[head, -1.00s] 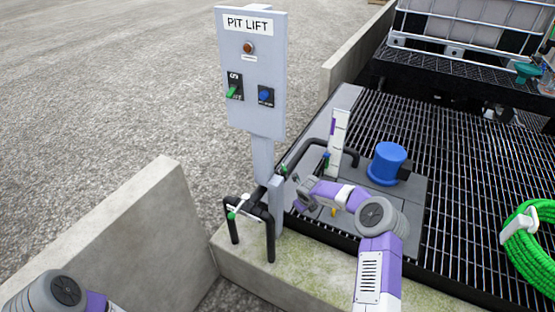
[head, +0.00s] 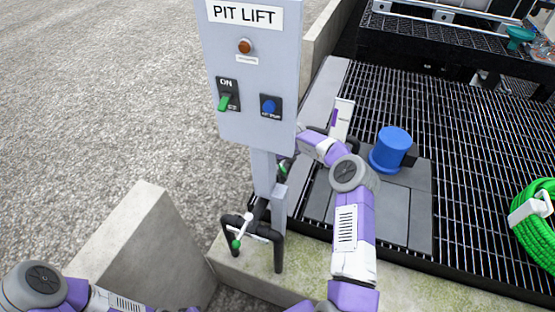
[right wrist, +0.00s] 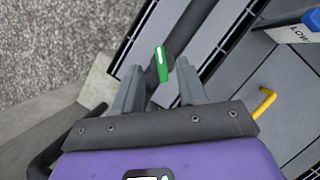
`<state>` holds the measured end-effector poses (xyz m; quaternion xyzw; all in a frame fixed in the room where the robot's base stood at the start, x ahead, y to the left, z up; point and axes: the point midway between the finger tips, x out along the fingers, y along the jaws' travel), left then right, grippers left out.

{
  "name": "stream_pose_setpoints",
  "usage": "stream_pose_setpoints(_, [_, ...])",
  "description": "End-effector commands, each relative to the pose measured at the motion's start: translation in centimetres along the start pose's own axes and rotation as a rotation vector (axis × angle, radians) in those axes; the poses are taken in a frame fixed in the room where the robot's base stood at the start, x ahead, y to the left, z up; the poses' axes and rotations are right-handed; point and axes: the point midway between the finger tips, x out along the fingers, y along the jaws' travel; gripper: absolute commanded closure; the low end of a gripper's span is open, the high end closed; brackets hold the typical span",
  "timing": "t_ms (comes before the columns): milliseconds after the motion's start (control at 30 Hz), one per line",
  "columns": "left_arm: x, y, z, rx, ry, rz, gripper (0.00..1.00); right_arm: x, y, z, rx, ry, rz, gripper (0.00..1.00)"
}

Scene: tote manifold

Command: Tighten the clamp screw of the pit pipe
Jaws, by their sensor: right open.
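A black pipe (head: 267,230) bends over the concrete kerb beside the panel post. On it sits a small clamp screw bar (head: 241,231) with a white end and a green end. My right gripper (head: 290,160) is behind the panel post, partly hidden by it, with a green handle (head: 283,169) beside it. In the right wrist view my right gripper (right wrist: 160,68) is open, and a green handle (right wrist: 161,64) on a dark pipe lies between its fingertips; I cannot tell if they touch. My left arm shows at bottom left, but its gripper is out of view.
The PIT LIFT panel (head: 248,70) stands close left of my right arm. A blue motor cap (head: 391,149) sits on the grey cover plates. A green hose coil (head: 535,225) hangs at right. A yellow handle (right wrist: 264,103) shows in the right wrist view. Concrete walls (head: 150,250) stand at left.

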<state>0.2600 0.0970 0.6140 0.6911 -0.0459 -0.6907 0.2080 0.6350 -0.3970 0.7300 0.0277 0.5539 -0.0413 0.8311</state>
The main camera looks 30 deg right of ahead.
Motion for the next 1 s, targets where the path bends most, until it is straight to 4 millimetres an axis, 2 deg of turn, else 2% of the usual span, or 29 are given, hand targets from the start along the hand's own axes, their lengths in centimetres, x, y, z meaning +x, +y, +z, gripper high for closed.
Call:
stream_pose_setpoints(33, [0.6, -0.2, 0.0, 0.0, 0.0, 0.0, 1.0, 1.3, 0.1, -0.2, 0.001, 0.002, 0.002, 0.58])
stream_pose_setpoints(100, [1.0, -0.4, 0.0, 0.0, 0.0, 0.0, 1.0, 2.5, 0.2, -0.2, 0.0, 0.002, 0.002, 0.58])
stream_pose_setpoints(300, [2.0, -0.8, -0.1, -0.001, 0.001, 0.0, 1.0, 5.0, 0.1, -0.2, 0.0, 0.002, 0.001, 0.58])
stream_pose_setpoints(500, [2.3, -0.9, -0.1, 0.0, 0.001, 0.0, 1.0, 6.0, 0.1, -0.1, -0.001, 0.001, 0.0, 0.58])
stream_pose_setpoints(767, [2.3, -0.8, -0.1, 0.0, 0.001, 0.0, 1.0, 6.0, 0.1, -0.1, -0.001, 0.001, 0.0, 0.58])
stream_pose_setpoints(1000, [2.3, -0.8, -0.1, 0.0, 0.001, 0.0, 1.0, 6.0, 0.1, -0.1, -0.001, 0.001, 0.0, 0.94])
